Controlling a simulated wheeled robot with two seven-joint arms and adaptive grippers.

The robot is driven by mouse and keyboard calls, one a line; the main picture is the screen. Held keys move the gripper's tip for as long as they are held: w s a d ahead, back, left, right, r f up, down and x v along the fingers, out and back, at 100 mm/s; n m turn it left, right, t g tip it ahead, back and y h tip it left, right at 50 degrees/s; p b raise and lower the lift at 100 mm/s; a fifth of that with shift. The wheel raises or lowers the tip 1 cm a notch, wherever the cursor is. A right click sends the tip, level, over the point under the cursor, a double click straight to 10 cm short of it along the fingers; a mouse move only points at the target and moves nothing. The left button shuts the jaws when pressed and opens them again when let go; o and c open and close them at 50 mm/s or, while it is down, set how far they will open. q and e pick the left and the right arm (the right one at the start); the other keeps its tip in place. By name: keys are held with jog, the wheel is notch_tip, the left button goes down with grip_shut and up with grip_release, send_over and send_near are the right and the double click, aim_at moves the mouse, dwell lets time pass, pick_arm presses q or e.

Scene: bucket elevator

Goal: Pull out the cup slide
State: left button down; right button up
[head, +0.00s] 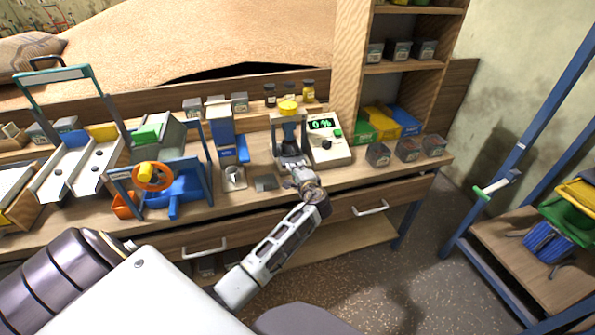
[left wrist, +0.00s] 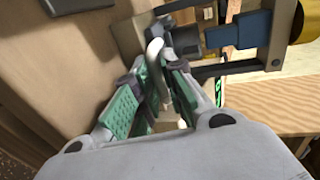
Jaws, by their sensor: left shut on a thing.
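The press-like device with the cup slide (head: 290,157) stands at the bench's front middle, with a yellow knob (head: 288,106) on top. My left gripper (head: 302,176) reaches it from the front. In the left wrist view, the green-padded fingers (left wrist: 157,98) are closed around a pale curved handle (left wrist: 155,62) at the slide's front. A dark cup-like part (left wrist: 186,40) sits just beyond the fingers, between dark frame bars. How far the slide is out is hard to tell. My right gripper is not in view.
A control box (head: 328,142) reading "0 %" stands right of the device. A blue device (head: 222,128) and a metal cup (head: 234,178) stand to its left. Small dark containers (head: 378,154) line the right bench edge. Drawers with white handles (head: 371,208) are below.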

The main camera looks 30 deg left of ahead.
pick_arm(q)
jog(key=shift+s+d+f, duration=0.2)
jog(key=shift+s+d, duration=0.1)
jog(key=shift+d, duration=0.05)
jog(key=f+p+v, duration=0.2)
jog(key=v, duration=0.7)
jog(key=shift+s+d+p, duration=0.25)
jog(key=shift+p, duration=0.05)
jog(key=c, duration=1.5)
grip_release()
jog(key=shift+c, duration=0.2)
jog(key=v, duration=0.7)
jog(key=shift+r, duration=0.2)
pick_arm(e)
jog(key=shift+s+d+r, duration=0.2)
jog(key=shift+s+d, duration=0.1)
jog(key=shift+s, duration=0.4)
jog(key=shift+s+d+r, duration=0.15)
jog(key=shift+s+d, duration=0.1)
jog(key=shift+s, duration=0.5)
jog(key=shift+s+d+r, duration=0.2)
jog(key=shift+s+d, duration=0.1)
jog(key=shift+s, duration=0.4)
pick_arm(q)
jog(key=shift+s+d, duration=0.15)
